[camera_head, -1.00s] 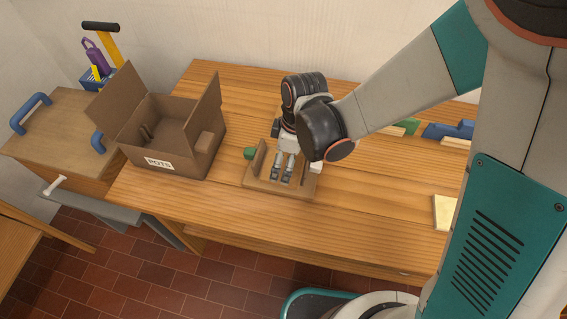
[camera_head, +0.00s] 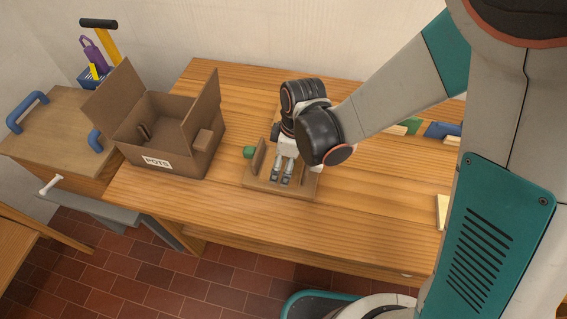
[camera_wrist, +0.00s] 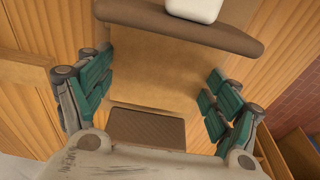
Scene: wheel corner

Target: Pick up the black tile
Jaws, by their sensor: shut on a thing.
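My gripper (camera_head: 281,180) points down over a tan wooden rack (camera_head: 300,192) on the workbench. In the wrist view its green-padded fingers (camera_wrist: 160,95) stand apart, one on each side of the picture. A dark, finely ribbed flat piece (camera_wrist: 148,130), which I take for the black tile, shows low between them, close to the palm. Its contact with the pads is hidden. The rack's brown bar (camera_wrist: 180,30) crosses the top of the wrist view. In the head view, my wrist and fingers hide the tile.
An open cardboard box (camera_head: 188,160) marked POTS stands left of the rack. A small green object (camera_head: 249,152) lies beside the rack's left upright (camera_head: 259,156). A white object (camera_wrist: 195,8) sits beyond the bar. Bench wood in front of the rack is clear.

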